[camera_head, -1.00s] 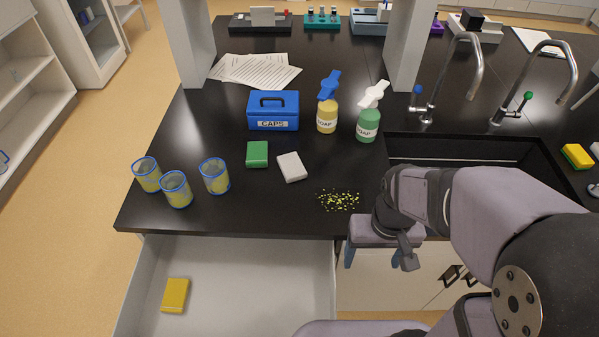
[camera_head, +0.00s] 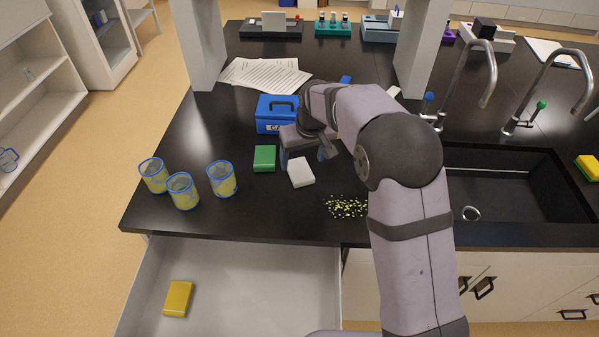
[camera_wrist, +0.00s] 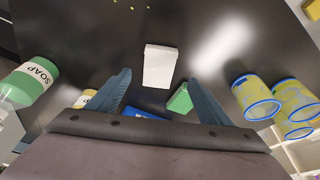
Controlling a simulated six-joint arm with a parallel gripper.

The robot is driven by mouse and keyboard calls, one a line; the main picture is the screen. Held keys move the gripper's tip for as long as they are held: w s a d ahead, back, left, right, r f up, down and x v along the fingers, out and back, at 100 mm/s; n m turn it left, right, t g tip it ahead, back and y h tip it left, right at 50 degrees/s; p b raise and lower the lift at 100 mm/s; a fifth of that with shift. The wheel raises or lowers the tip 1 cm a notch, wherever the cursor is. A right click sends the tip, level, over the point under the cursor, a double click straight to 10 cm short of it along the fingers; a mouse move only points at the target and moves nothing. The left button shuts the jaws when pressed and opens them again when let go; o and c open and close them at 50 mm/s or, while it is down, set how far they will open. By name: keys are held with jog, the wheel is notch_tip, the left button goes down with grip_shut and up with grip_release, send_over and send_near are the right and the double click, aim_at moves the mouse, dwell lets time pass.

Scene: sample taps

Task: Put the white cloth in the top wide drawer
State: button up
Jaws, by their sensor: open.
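The white cloth (camera_head: 301,172) is a folded block lying on the black counter, right of a green cloth (camera_head: 264,158). In the wrist view the white cloth (camera_wrist: 160,66) lies ahead of the fingertips, and the green cloth (camera_wrist: 180,99) is closer in. My gripper (camera_head: 303,160) is over the counter just behind the white cloth, open and empty; in the wrist view its blue fingers (camera_wrist: 160,78) are spread apart. The wide drawer (camera_head: 245,280) below the counter's front edge is pulled open. A yellow cloth (camera_head: 178,298) lies inside it at the left.
A blue caps box (camera_head: 275,112) stands behind my gripper. Several blue-rimmed cups (camera_head: 222,179) stand at the left. Yellow crumbs (camera_head: 346,207) lie to the right near the front edge. The sink (camera_head: 510,185) is at the right. Soap bottles (camera_wrist: 32,78) show in the wrist view.

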aim_at(299, 169)
jog(key=shift+w+p+x, duration=0.2)
jog(key=shift+p+x, duration=0.7)
jog(key=shift+x, duration=0.5)
jog(key=shift+w+p+x, duration=0.25)
jog(key=shift+p+x, duration=0.65)
jog(key=shift+x, duration=1.3)
jog(key=shift+a, duration=0.15)
jog(key=c, duration=1.2)
jog(key=shift+r, duration=0.15)
notch_tip(299, 169, up, 10)
jog(key=b, duration=0.3)
